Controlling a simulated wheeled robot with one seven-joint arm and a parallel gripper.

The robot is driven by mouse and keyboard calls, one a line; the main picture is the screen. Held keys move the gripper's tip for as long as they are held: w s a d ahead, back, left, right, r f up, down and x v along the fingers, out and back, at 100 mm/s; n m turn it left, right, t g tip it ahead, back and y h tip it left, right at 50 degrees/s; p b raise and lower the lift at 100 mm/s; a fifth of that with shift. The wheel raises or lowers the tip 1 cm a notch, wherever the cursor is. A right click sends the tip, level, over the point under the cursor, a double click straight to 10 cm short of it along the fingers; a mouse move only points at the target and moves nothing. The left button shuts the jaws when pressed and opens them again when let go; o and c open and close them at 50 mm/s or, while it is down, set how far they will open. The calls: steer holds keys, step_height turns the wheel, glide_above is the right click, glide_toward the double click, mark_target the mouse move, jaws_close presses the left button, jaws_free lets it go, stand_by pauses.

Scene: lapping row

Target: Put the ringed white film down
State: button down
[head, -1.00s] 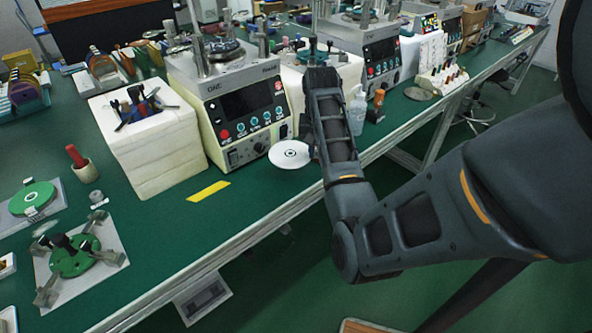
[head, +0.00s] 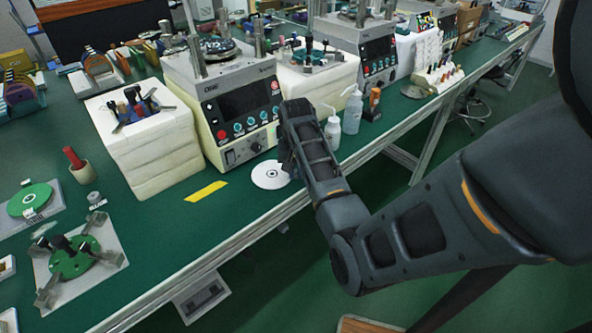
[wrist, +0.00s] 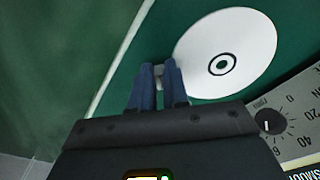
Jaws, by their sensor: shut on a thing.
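The ringed white film (head: 266,176) is a flat white disc with a black ring at its centre. In the head view it is over the green bench top, right of the yellow strip, near the front edge. My gripper (head: 287,168) is at the film's right side, its fingers mostly hidden by my arm. In the wrist view my gripper (wrist: 160,76) is shut on the rim of the film (wrist: 245,40), which extends to the right of the fingertips. The film looks about level; I cannot tell whether it touches the bench.
A yellow strip (head: 206,191) lies on the bench (head: 165,222). The lapping machine (head: 232,105) with its dial and buttons stands close behind the film. Two bottles (head: 332,130) (head: 352,110) stand to the right of my arm. Bare bench lies around the yellow strip.

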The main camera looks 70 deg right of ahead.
steer(key=shift+f, duration=0.1)
steer(key=c, duration=1.1)
jaws_free()
